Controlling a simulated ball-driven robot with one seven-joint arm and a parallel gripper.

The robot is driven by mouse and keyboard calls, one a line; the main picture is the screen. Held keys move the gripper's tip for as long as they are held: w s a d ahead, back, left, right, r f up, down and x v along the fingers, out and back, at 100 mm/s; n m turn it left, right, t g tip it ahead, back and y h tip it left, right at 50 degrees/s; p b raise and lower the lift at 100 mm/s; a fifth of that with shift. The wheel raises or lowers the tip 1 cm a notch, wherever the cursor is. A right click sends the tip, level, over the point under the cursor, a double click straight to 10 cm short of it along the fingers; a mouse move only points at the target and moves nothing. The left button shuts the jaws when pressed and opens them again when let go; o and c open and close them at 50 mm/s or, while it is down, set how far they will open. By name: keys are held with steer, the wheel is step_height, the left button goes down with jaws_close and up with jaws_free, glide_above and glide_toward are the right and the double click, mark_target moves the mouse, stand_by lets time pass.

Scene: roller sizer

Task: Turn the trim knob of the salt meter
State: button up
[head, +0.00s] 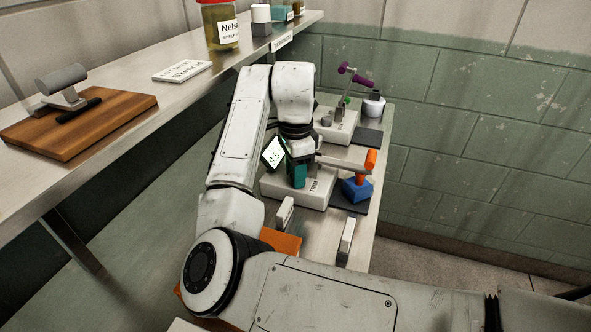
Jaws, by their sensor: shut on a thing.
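The salt meter (318,200) is a white, low box on the narrow bench, marked TRIM on its front. Its tilted display (274,152) has a green frame and reads about 9.5. My gripper (298,183) points down onto the top of the meter, just left of the TRIM label. Its teal fingers are shut on the trim knob, which they and the wrist hide. The knob's angle cannot be seen.
A second white device (338,130) with a purple-ended lever stands behind. A steel shelf (195,85) with a wooden board (80,125) and a jar (220,25) runs along the left.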

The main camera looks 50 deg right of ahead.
steer(key=o, duration=1)
steer(key=shift+o, duration=0.2)
step_height(320, 180, up, 11)
steer(key=p, duration=0.1)
steer(key=shift+f, duration=0.1)
